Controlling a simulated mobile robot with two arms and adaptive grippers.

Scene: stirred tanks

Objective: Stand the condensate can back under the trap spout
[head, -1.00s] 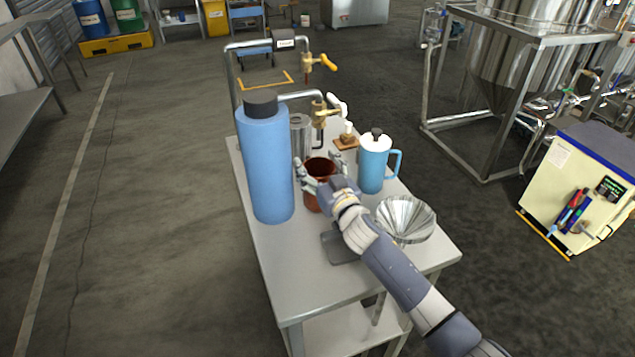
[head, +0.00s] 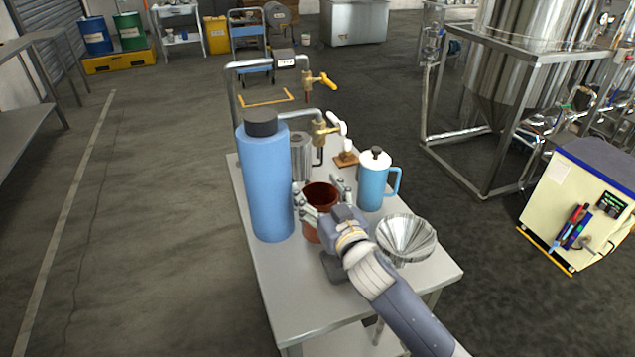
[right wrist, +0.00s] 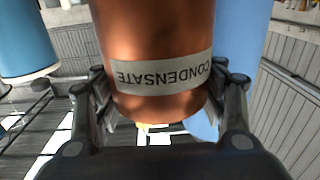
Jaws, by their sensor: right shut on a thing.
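The condensate can (head: 319,194) is a copper-brown, open-topped cylinder, upright between the fingers of my right gripper (head: 320,197). In the right wrist view the can (right wrist: 158,45) fills the middle, its CONDENSATE label upside down. The gripper's fingers (right wrist: 165,110) are shut on its sides. I cannot tell whether its base touches the table. Behind it, a bent pipe carries a brass valve (head: 320,128) with a white handle and a short downward outlet. A higher pipe has a brass valve (head: 308,82) with a yellow handle. Which one is the trap spout is unclear. My left gripper is not in view.
A tall blue bottle (head: 266,185) stands close left of the can. A blue jug (head: 373,185) and steel funnel (head: 406,238) are to the right. A steel cylinder (head: 300,155) and a wooden block (head: 346,160) are behind. The table's front left (head: 285,290) is clear.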

